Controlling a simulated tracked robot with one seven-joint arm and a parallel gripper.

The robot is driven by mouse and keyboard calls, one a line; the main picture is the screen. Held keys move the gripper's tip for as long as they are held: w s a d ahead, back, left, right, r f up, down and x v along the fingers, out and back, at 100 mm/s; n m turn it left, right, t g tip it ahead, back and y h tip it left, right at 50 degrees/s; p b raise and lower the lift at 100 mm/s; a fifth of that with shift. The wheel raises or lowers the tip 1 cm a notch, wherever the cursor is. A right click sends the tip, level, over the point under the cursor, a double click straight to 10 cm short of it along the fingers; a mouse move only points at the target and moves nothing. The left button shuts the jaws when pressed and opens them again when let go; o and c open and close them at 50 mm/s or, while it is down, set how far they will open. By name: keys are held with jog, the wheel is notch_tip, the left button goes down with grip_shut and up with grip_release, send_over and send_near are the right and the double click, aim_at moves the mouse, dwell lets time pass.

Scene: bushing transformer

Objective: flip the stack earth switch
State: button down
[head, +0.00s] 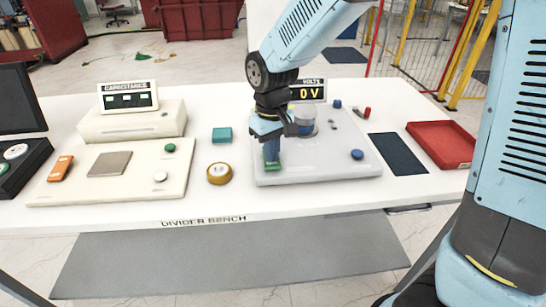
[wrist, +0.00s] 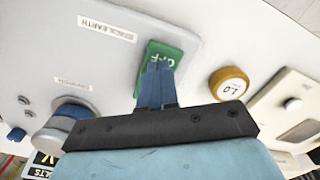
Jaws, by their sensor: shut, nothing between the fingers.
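The stack earth switch is a green block marked OFF (wrist: 157,53), beside a label reading STACK EARTH in the wrist view. In the head view the green switch (head: 270,167) shows in part at the left side of the grey panel (head: 330,173). My gripper (wrist: 158,66) is shut and empty, its blue fingertips over the green switch and covering part of it. In the head view my gripper (head: 272,158) points down at the switch from above. I cannot tell whether the fingertips touch it.
A large round knob (wrist: 72,112) stands on the same panel, with a blue knob (head: 357,154) at its right. A tape roll (head: 219,173) and teal block (head: 222,135) lie left of the panel. A dark mat (head: 398,154) and red tray (head: 440,144) are to the right.

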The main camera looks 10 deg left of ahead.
jog(key=shift+r, duration=3.3)
jog(key=s+d+r+m+t, duration=0.15)
jog(key=d+r, duration=0.25)
jog(key=d, duration=0.4)
jog(key=w+d+r+m+t, duration=0.15)
jog(key=d+r, duration=0.25)
jog(key=d, duration=0.4)
jog(key=s+d+r+m+t, duration=0.2)
jog(key=s+d+m, duration=0.3)
jog(key=s+d, duration=0.6)
jog(key=d+r, duration=0.1)
jog(key=d, duration=0.3)
jog(key=shift+r+m+t, duration=0.2)
jog(key=shift+m+t, duration=0.1)
